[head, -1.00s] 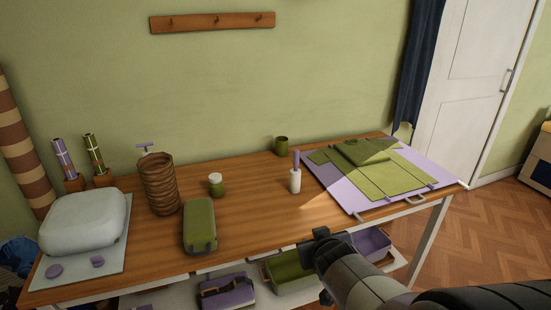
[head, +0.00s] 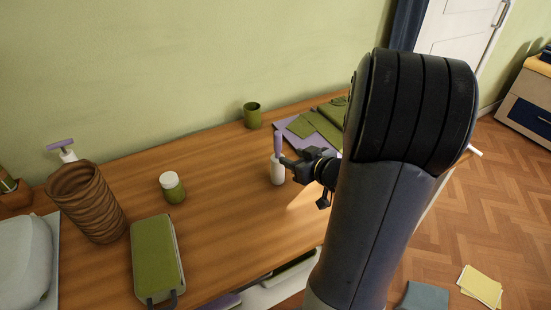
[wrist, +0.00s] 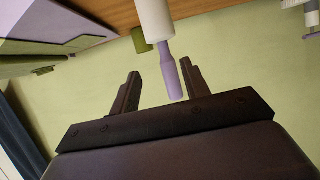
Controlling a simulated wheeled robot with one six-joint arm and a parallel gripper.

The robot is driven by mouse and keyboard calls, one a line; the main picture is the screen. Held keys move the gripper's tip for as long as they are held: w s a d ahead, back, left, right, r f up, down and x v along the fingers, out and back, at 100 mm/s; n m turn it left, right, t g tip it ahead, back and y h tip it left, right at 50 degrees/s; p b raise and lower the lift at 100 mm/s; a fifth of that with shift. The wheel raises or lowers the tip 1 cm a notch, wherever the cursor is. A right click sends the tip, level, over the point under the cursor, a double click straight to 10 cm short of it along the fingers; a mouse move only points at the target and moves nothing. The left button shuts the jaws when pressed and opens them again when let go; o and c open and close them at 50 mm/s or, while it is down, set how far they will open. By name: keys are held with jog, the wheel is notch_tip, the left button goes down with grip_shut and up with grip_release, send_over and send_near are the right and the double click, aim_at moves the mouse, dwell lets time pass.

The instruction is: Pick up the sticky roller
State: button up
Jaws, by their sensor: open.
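The sticky roller appears to be the upright white cylinder with a purple handle on top (head: 277,168), standing on the wooden table. In the wrist view, turned upside down, its white body (wrist: 154,18) is at the top and its purple handle (wrist: 171,72) points down between the fingers. In the wrist view the two fingers (wrist: 160,72) stand on either side of the handle, and I see no contact. My forearm hides the table's right part in the head view.
A green cup (head: 252,115) stands behind the roller. To the left are a lidded jar (head: 173,187), a green case (head: 155,258), a brown woven basket (head: 88,205) and a purple-topped pump bottle (head: 63,150). Green and purple folded pieces (head: 310,128) lie to the right.

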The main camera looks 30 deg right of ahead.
jog(key=x, duration=0.6)
jog(key=b+x, duration=0.1)
jog(key=x, duration=0.2)
jog(key=shift+w+a, duration=0.2)
jog(key=shift+a, duration=0.25)
grip_shut()
